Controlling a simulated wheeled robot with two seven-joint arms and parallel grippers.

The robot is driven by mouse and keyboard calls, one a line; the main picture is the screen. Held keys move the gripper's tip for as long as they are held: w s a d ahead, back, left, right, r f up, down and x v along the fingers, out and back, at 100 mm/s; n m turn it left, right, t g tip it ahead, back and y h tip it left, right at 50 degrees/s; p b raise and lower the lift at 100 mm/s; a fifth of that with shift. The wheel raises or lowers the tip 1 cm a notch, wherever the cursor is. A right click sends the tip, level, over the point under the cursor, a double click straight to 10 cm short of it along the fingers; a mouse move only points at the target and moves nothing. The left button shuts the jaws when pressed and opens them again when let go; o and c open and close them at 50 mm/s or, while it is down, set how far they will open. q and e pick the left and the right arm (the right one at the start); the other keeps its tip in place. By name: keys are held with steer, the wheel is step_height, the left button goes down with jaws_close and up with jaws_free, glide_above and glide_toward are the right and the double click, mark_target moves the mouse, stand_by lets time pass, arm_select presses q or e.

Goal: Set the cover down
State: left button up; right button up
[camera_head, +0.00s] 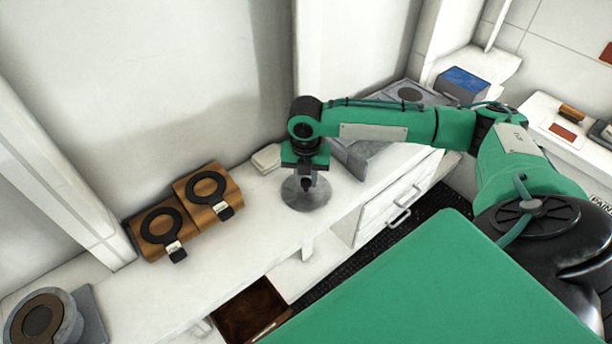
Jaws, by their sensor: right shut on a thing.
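The cover (306,194) is a round grey metal disc with a raised middle, over the white counter near its front edge. My right gripper (306,183) points down above it and is shut on its top. The cover looks level and at or very near the counter surface; I cannot tell whether it touches. The fingertips are partly hidden by the gripper body. My left gripper is not in view.
Two wooden blocks with black rings (161,226) (207,188) stand left on the counter (232,245). A grey round device (40,318) is at the far left. A grey metal unit (362,155) stands right of the cover. An open brown drawer (250,308) juts out below.

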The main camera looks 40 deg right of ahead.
mark_target(305, 181)
steer(key=o, duration=1)
steer(key=shift+f, duration=0.15)
step_height(305, 181, up, 12)
steer(key=b, duration=0.3)
steer(key=shift+r+b, duration=0.2)
steer(key=shift+b, duration=0.15)
